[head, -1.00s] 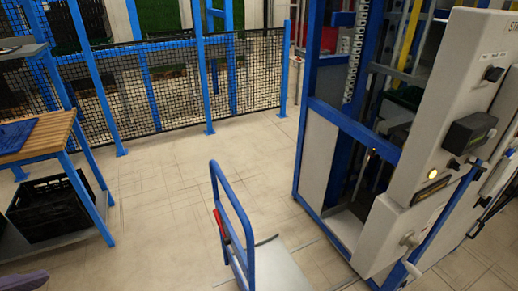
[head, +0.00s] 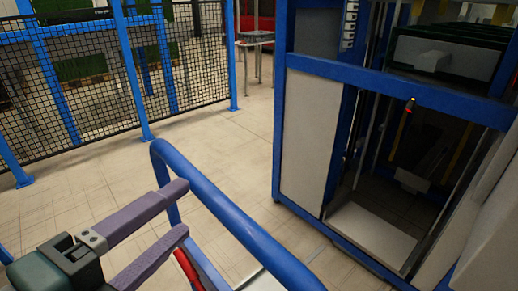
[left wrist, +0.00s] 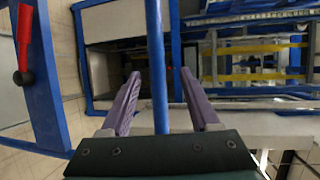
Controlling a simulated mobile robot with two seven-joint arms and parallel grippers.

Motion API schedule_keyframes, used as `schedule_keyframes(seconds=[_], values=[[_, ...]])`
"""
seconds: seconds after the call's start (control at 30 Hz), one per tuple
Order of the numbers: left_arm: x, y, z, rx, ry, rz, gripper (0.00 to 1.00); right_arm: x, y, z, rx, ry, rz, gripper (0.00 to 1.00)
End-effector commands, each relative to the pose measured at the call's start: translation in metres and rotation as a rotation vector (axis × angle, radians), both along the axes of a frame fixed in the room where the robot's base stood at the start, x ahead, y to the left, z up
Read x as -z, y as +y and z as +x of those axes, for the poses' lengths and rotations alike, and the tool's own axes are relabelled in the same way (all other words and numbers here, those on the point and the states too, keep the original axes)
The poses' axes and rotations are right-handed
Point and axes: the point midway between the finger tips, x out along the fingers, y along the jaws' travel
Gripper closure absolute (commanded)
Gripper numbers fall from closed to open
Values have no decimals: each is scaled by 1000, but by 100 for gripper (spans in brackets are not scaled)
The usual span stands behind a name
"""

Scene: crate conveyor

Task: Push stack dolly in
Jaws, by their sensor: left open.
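The stack dolly has a blue tubular push handle (head: 240,222), which stands close in front of me in the head view. A red part (head: 187,268) shows low on its frame, and only a sliver of its pale deck is in sight. My left gripper (head: 181,210) is open with purple fingers at the handle's left upright. In the left wrist view a blue bar (left wrist: 157,60) runs between the two open fingers (left wrist: 162,100), with gaps visible on both sides. My right gripper is not in view.
The blue-framed machine (head: 305,140) stands at the right, with an open bay and a pale floor plate (head: 370,232). Green-topped crates (head: 450,55) sit higher inside it. A mesh fence (head: 75,110) closes the left back. The floor (head: 225,150) between them is clear.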

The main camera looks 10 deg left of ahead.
Motion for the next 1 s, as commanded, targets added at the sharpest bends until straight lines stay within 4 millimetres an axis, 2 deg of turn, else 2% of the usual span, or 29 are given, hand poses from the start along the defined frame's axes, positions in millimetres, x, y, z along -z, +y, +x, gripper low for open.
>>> schedule_keyframes(seconds=[0.03,0.23,0.5,0.7,1.0], values=[[7,-2,0,11,-6,9,38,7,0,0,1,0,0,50],[7,-7,14,19,-13,15,38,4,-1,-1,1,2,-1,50],[15,-19,59,18,-13,13,38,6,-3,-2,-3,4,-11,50],[21,-25,84,17,-11,14,38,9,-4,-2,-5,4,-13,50],[23,-28,94,16,-9,13,38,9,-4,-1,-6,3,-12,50]])
